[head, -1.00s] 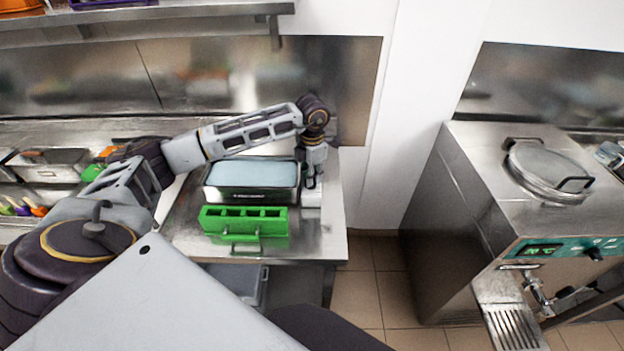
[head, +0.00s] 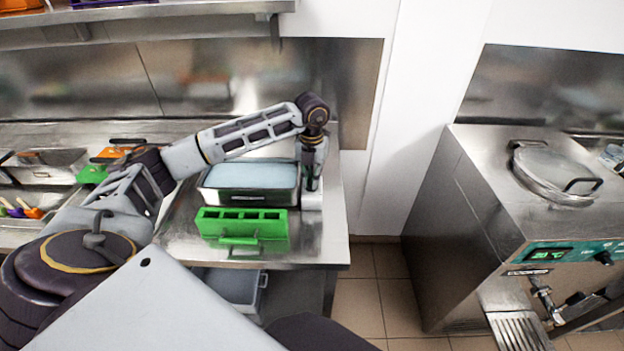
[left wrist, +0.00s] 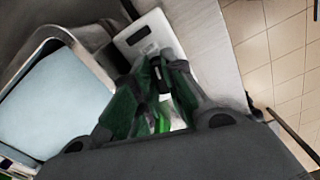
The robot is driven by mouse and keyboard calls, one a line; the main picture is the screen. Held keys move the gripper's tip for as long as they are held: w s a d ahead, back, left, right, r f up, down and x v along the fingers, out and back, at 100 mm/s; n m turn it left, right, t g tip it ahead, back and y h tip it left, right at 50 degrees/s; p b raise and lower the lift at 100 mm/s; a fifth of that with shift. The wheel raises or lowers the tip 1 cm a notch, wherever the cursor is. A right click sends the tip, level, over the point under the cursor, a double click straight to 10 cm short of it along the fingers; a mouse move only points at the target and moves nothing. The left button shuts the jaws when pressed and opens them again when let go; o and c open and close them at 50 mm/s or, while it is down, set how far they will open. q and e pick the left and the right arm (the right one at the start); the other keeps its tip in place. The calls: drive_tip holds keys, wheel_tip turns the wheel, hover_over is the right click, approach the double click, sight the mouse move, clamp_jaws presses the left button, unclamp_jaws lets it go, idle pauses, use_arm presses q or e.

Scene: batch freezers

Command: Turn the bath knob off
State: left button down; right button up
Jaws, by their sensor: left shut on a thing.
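The bath (head: 250,197) is a metal tub of pale blue liquid on the steel counter; it also shows in the left wrist view (left wrist: 52,98). At its right end is a white control unit (head: 312,201), with a small dark display in the left wrist view (left wrist: 138,35). My left gripper (head: 312,184) points down over this unit. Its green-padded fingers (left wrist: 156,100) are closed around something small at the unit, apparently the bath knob. The fingers mostly hide the knob, so its angle cannot be told. My right gripper is not in view.
A green slotted rack (head: 240,222) stands right in front of the bath. A grey bin (head: 238,288) is below the counter. A batch freezer (head: 480,210) stands to the right, across a strip of tiled floor (head: 372,300). A shelf (head: 150,14) hangs above.

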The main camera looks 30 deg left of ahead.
use_arm(q)
drive_tip(key=shift+a+r+n, duration=0.1)
drive_tip(key=shift+n, duration=1.3)
drive_tip(key=c, duration=1.5)
unclamp_jaws()
drive_tip(key=shift+r, duration=5.95)
drive_tip(key=shift+f, duration=0.1)
